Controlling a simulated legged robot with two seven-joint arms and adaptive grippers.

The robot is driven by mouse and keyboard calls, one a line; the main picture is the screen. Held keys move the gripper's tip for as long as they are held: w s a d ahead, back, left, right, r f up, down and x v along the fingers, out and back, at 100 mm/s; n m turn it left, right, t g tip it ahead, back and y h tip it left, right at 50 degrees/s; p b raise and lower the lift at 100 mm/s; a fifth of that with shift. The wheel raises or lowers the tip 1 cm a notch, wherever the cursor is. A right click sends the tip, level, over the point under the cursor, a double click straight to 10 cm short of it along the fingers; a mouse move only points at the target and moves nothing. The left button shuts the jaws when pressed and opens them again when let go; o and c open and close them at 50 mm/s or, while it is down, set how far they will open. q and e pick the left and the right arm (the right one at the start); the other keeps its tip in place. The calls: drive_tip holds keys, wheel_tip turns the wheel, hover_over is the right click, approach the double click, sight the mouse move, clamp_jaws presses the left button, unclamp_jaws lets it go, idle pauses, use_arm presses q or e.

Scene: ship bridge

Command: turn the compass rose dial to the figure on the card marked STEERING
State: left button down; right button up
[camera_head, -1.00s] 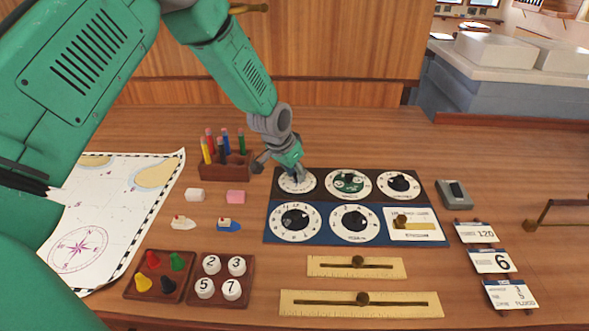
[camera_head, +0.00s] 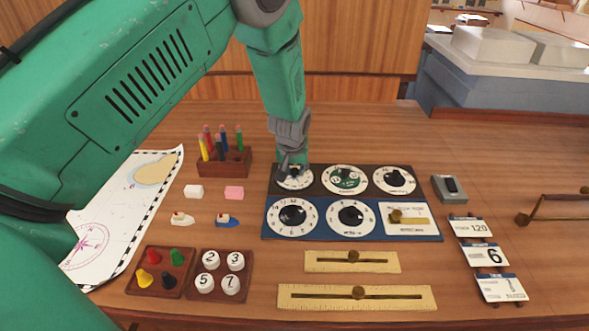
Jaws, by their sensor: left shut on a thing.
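A dial panel (camera_head: 262,205) lies on the desk with several round white dials and a slider plate. My left gripper (camera_head: 294,176) points down at the dial at the back left (camera_head: 297,186) and is shut on its knob, which the fingers mostly hide. That dial is likely the compass rose, but its marks are too small to read. My right gripper is out of view.
Behind left stands a pencil rack (camera_head: 237,163). A chart (camera_head: 100,215), small boats and two trays of pegs and number knobs (camera_head: 219,275) lie left. Two brass-knobbed rulers (camera_head: 355,298) lie in front. A grey switch box (camera_head: 449,190) is right of the panel.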

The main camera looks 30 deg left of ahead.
use_arm(q)
drive_tip(key=shift+w+a+r, duration=0.1)
drive_tip(key=shift+w+r, duration=0.3)
drive_tip(key=c, duration=1.5)
unclamp_jaws()
drive_tip(key=shift+o, duration=0.7)
drive_tip(key=shift+f, duration=0.25)
drive_tip(key=shift+s, duration=0.1)
drive_tip(key=v, duration=1.1)
drive_tip(key=shift+r, duration=0.35)
drive_tip(key=shift+s, duration=0.15)
